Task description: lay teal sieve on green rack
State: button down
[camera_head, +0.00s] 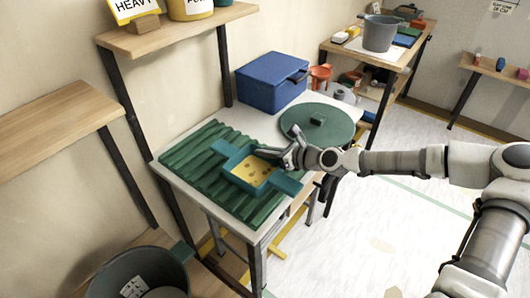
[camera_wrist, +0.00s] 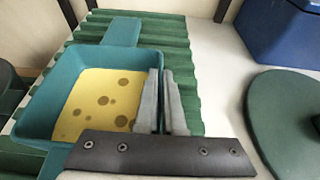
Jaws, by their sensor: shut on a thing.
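The teal sieve (camera_head: 249,171) is a square pan with a yellow, dark-spotted bottom and a flat tab on two opposite sides. It also shows large in the wrist view (camera_wrist: 98,103). My gripper (camera_head: 293,152) is shut on the sieve's wall on the right side; the fingers also show in the wrist view (camera_wrist: 162,78). The green rack (camera_head: 196,164) is a ridged slab on the white table, and it shows in the wrist view (camera_wrist: 180,40). The sieve is level over the rack; I cannot tell whether it touches the ridges.
A round green lid (camera_head: 318,124) with a knob lies right of the rack on the white table (camera_head: 226,118). A blue box (camera_head: 271,83) stands behind. A dark bucket (camera_head: 137,272) is at lower left. Wooden shelves (camera_head: 175,33) line the wall.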

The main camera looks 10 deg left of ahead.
jog(key=shift+f, duration=0.1)
jog(key=c, duration=1)
grip_release()
jog(key=shift+r, duration=0.25)
jog(key=p+v, duration=0.2)
jog(key=v, duration=1)
jog(key=shift+w, duration=0.1)
